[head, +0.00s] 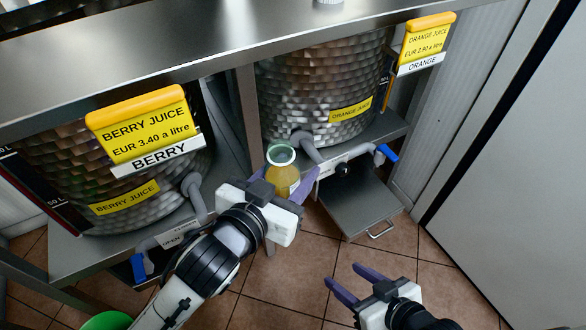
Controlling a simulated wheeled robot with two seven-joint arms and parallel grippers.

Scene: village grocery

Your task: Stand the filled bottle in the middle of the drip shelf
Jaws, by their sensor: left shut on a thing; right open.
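The filled bottle (283,174) is clear with a pale green open neck and holds yellow-orange juice. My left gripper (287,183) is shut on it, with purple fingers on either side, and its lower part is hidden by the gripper. The bottle looks upright. The drip shelf (358,203) is a grey metal plate with a front handle, below the orange juice tap (310,148). It looks empty, and the bottle is to its left in the picture. My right gripper (344,275) is open and empty over the tiled floor, in front of the shelf.
The orange juice vat (318,85) stands behind the shelf, with a blue-handled valve (387,153) at its right. The berry juice vat (110,165) and its tap (195,195) are at left. A steel counter edge (235,45) runs above. A green rounded thing (106,321) shows at lower left.

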